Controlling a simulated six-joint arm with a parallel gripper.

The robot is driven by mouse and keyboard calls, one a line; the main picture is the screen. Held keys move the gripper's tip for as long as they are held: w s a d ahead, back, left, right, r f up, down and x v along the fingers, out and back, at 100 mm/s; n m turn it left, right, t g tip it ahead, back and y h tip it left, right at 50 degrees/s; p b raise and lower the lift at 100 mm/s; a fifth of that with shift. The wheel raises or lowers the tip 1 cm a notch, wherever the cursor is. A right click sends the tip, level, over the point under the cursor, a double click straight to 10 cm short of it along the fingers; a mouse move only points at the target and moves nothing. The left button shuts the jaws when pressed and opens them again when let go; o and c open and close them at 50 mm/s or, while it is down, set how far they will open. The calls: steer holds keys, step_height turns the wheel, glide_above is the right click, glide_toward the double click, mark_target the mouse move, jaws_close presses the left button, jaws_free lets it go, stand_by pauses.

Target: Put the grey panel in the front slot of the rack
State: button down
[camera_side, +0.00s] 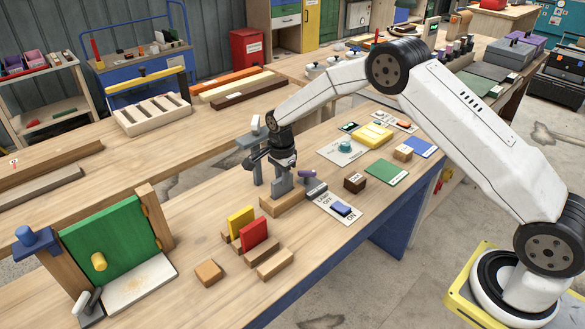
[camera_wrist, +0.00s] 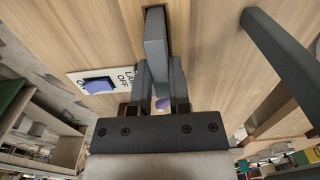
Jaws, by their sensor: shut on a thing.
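The grey panel (camera_side: 281,184) stands upright between the fingers of my gripper (camera_side: 283,172), low over a wooden block (camera_side: 290,203). In the side view I cannot tell whether its lower edge is seated in the block or just above it. The wrist view shows the grey panel (camera_wrist: 155,45) running forward from between my two fingers (camera_wrist: 160,95). The likely rack has a yellow panel (camera_side: 241,220) and a red panel (camera_side: 253,234) standing upright, with a wooden bar (camera_side: 275,265) at its near side. My gripper is behind and right of these panels.
A grey post bracket (camera_side: 250,145) stands close left of my gripper; it also shows in the wrist view (camera_wrist: 285,60). A purple knob (camera_side: 307,174) and a lamp switch plate (camera_side: 338,208) are close right. A loose wooden block (camera_side: 208,272) and a green door (camera_side: 112,245) stand left.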

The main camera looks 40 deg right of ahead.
steer(key=shift+r, duration=0.1)
step_height(320, 180, up, 10)
stand_by(0.6)
stand_by(0.5)
step_height(320, 180, up, 5)
steer(key=s+a, duration=0.5)
steer(key=a, duration=0.3)
steer(key=s+a, duration=0.8)
steer(key=shift+f, duration=2.9)
steer(key=shift+f, duration=0.15)
